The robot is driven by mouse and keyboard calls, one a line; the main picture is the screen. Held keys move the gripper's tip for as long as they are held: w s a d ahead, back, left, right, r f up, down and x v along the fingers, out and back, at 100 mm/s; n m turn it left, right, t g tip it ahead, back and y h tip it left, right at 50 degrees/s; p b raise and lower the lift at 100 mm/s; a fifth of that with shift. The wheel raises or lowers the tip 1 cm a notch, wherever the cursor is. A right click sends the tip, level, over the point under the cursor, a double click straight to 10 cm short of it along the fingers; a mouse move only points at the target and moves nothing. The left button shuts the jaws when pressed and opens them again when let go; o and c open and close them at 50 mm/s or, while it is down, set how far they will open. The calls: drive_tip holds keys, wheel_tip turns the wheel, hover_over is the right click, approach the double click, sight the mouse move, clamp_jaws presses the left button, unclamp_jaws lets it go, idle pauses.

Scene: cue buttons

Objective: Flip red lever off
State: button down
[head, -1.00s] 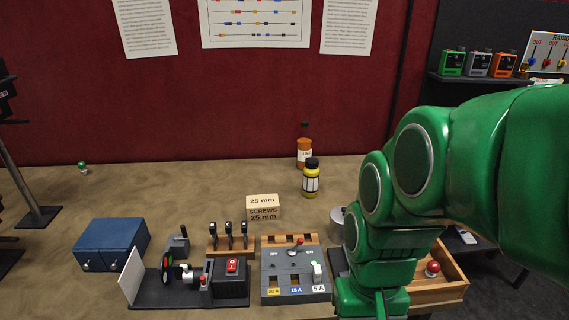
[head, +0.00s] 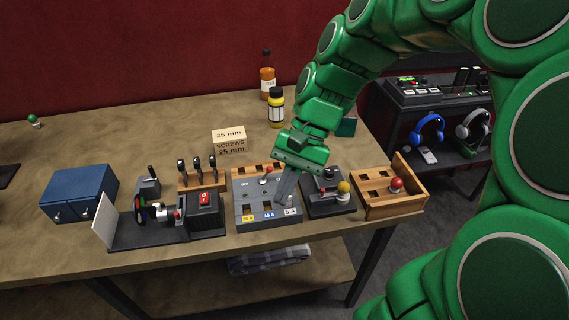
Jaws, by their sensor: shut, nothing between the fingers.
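The grey switch panel (head: 243,207) lies on the table with slots and amp labels along its front edge. A lever with a red knob (head: 267,172) stands at its upper right, its knob leaning toward the back right. My gripper (head: 283,199) is shut and empty. It points down over the right side of the panel, just right of and in front of the red lever. Whether its fingertips touch the panel cannot be told. It hides the place of the white switch.
A dark box with a yellow knob (head: 343,187) and a wooden box with a red ball knob (head: 396,185) stand to the right. A black device with a red switch (head: 205,198) is at the left. Behind are a screws box (head: 229,142) and a yellow bottle (head: 276,108).

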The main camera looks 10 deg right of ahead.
drive_tip(key=w+m+y, duration=0.3)
drive_tip(key=w, duration=0.4)
drive_tip(key=m+t+y, duration=0.2)
drive_tip(key=m+y, duration=0.3)
drive_tip(key=m, duration=0.3)
approach(268, 173)
drive_tip(key=s+v, duration=0.1)
drive_tip(key=v, duration=0.3)
drive_tip(key=shift+w+d+f+m+y, duration=0.3)
drive_tip(key=shift+w+d+f, duration=0.15)
drive_tip(key=shift+w+d, duration=0.35)
drive_tip(key=shift+s+a, duration=0.1)
drive_tip(key=x, duration=1)
